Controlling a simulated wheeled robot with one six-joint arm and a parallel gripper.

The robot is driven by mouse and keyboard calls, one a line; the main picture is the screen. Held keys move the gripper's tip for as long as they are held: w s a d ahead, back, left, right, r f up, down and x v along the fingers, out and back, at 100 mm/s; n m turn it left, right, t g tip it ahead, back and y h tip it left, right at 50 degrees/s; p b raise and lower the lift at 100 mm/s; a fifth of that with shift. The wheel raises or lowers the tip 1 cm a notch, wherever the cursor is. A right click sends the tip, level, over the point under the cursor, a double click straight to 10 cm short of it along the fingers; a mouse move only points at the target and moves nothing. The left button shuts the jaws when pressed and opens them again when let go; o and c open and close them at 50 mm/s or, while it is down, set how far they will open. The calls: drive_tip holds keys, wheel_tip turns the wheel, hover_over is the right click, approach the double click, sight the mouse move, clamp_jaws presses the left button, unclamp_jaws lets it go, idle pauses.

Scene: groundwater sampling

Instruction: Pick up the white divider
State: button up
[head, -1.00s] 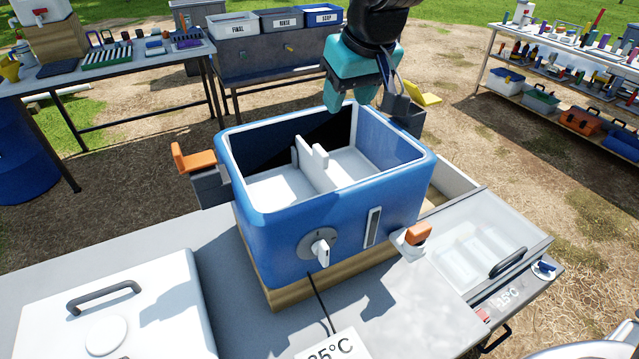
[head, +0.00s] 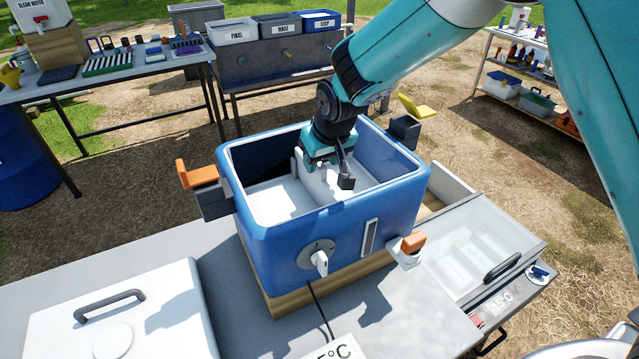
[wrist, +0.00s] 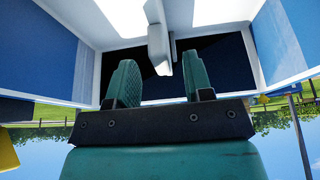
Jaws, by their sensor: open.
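The white divider (wrist: 158,38) stands upright across the inside of the blue cooler box (head: 300,246). In the head view most of the divider (head: 298,162) is hidden behind my gripper. My gripper (wrist: 161,78) is open and empty, reaching down into the box opening from above. In the wrist view the divider's raised tab lines up with the gap between the two teal fingers. It is not clear whether the tab is between the fingertips or just beyond them. I see no contact. In the head view my gripper (head: 318,156) is over the middle of the box.
The box walls surround my gripper closely. Orange-topped latches (head: 199,173) stick out at its sides. A white lid with a dark handle (head: 108,304) lies at front left. A clear-lidded tray (head: 480,255) is at right. A table with bins (head: 280,60) stands behind.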

sight(319, 184)
drive_tip(key=shift+x, duration=1.35)
clamp_jaws()
